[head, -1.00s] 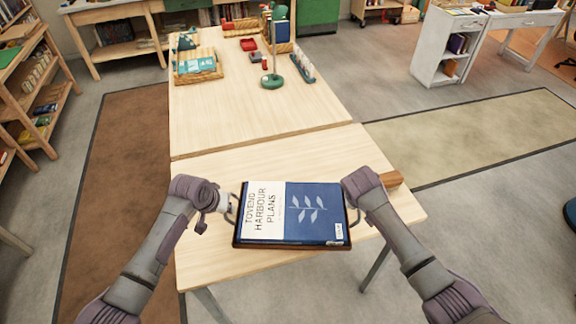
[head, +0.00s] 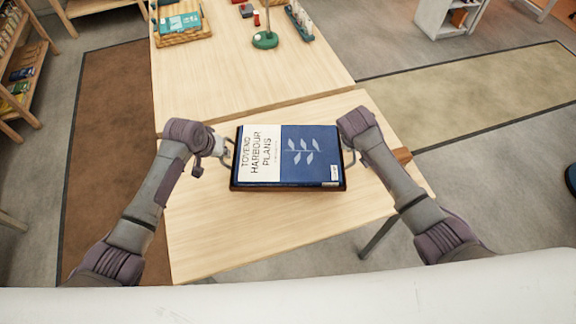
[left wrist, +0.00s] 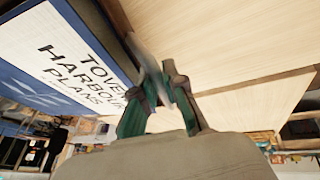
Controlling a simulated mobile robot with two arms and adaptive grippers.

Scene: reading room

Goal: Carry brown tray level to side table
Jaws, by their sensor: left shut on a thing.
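The brown tray (head: 288,188) shows as a thin dark rim under a blue and white book (head: 308,150), titled "Toyend Harbour Plans", lying flat on it. The tray looks level, over the near part of a light wooden table (head: 225,235); I cannot tell whether it touches the top. My left gripper (head: 224,152) is shut on the tray's left handle. In the left wrist view its green fingers (left wrist: 158,105) are close together beside the book (left wrist: 60,55). My right wrist (head: 358,124) is at the tray's right handle (head: 350,157); its fingers are hidden.
A brown wooden piece (head: 402,155) is at the table's right edge, by my right arm. At the table's far end stand a basket (head: 182,28), a green-based stand (head: 265,40) and a rack (head: 300,22). The table between them and the tray is clear.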

